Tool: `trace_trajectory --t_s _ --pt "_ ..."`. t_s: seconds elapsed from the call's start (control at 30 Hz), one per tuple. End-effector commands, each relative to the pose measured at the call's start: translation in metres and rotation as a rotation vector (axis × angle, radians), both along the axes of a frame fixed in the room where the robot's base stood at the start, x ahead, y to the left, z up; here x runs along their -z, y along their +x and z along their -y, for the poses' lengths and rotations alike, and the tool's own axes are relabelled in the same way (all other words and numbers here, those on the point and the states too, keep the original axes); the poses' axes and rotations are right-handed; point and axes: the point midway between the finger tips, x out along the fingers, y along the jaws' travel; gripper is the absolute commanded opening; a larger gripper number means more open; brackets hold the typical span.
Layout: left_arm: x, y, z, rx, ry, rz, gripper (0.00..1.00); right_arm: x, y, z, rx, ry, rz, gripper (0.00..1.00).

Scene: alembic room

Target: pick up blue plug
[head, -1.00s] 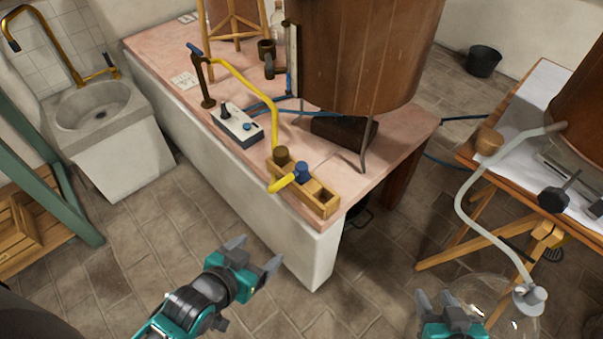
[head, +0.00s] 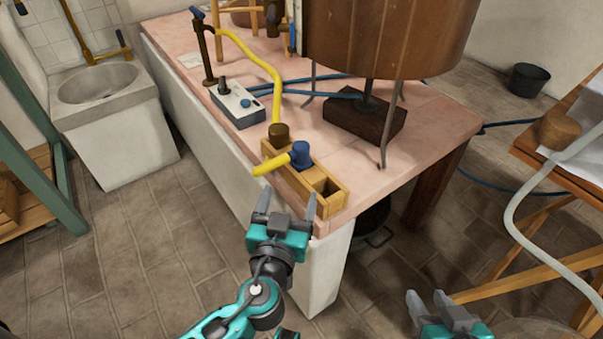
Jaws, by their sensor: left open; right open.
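The blue plug (head: 300,154) is a blue piece with a yellow end (head: 265,168). It rests on a wooden box with compartments (head: 333,203) at the near corner of the pink-topped bench. The yellow end sticks out to the left over the box's edge. My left gripper (head: 287,205) is open and empty, with its fingers pointing up toward the bench edge, just below and in front of the box in the picture. My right gripper (head: 430,303) is open and empty at the bottom right, away from the bench. Its lower part is cut off by the frame.
A brown cork-like piece (head: 279,134) stands in the box's far end. A grey control box (head: 238,106) and a yellow hose (head: 262,65) lie behind it on the bench (head: 436,132). A large copper vessel (head: 390,38) on legs stands above. A wooden trestle table is at the right.

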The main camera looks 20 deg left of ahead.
Motion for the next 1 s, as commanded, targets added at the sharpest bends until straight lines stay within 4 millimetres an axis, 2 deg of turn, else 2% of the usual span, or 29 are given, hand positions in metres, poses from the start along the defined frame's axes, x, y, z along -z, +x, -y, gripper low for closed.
trace_trajectory --t_s 0.03,0.17,0.5,0.77,1.0 --pt "0.003 0.002 0.002 -0.002 -0.004 0.031 0.79 0.008 0.0 -0.001 -0.002 0.003 0.001 0.43" --pt "-0.004 0.008 0.003 -0.004 -0.013 0.068 0.79 0.007 0.001 -0.002 -0.004 0.005 0.003 0.43" --pt "-0.007 0.065 -0.004 -0.004 -0.015 0.069 0.79 0.001 0.001 -0.002 -0.002 0.004 0.004 0.43" --pt "-0.007 0.084 -0.008 -0.004 -0.015 0.068 0.79 0.004 0.0 -0.001 0.0 0.001 -0.004 0.43" --pt "-0.012 0.118 -0.019 -0.003 -0.014 0.068 0.79 -0.001 -0.001 0.002 0.006 0.001 0.006 0.43"
